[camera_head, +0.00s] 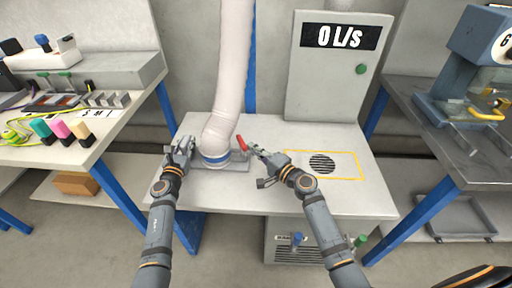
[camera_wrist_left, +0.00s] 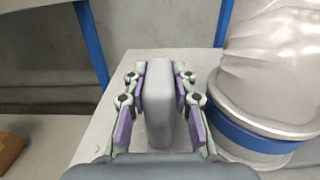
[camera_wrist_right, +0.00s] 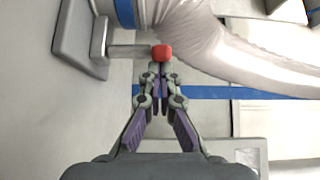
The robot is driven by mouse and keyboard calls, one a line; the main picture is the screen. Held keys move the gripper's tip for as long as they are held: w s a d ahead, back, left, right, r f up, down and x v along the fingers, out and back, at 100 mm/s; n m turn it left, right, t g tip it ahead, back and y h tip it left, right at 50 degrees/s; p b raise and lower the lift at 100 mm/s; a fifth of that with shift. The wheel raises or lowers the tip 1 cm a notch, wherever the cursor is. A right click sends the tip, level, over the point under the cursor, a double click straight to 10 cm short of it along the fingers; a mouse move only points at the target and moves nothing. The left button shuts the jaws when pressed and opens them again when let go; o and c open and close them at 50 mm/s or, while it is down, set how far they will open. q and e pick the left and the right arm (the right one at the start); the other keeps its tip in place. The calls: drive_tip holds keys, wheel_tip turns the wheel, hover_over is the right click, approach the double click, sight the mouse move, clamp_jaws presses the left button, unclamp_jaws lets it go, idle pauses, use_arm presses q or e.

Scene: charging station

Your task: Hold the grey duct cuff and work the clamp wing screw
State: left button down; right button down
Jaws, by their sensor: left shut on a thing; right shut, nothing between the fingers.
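The pale duct (camera_head: 228,80) comes down to a grey cuff (camera_wrist_left: 262,155) with a blue band (camera_head: 215,160), standing on the bench at centre left. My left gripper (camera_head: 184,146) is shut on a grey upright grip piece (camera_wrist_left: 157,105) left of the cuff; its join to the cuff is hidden. The red wing screw (camera_head: 241,143) is right of the cuff. In the right wrist view the red screw end (camera_wrist_right: 162,52) lies just beyond my shut, empty right gripper (camera_wrist_right: 158,68). I cannot tell whether the fingertips touch it.
A grey panel (camera_head: 331,80) behind the bench reads 0 L/S and has a green button (camera_head: 361,69). A yellow outline surrounds a round vent (camera_head: 322,163) on the bench's right part. Side tables with equipment stand left and right.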

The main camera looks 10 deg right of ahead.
drive_tip(key=shift+s+a, duration=0.1)
drive_tip(key=shift+a, duration=0.05)
drive_tip(key=shift+s+a, duration=0.3)
drive_tip(key=shift+a, duration=0.35)
drive_tip(key=shift+s+a, duration=0.15)
drive_tip(key=shift+a, duration=0.75)
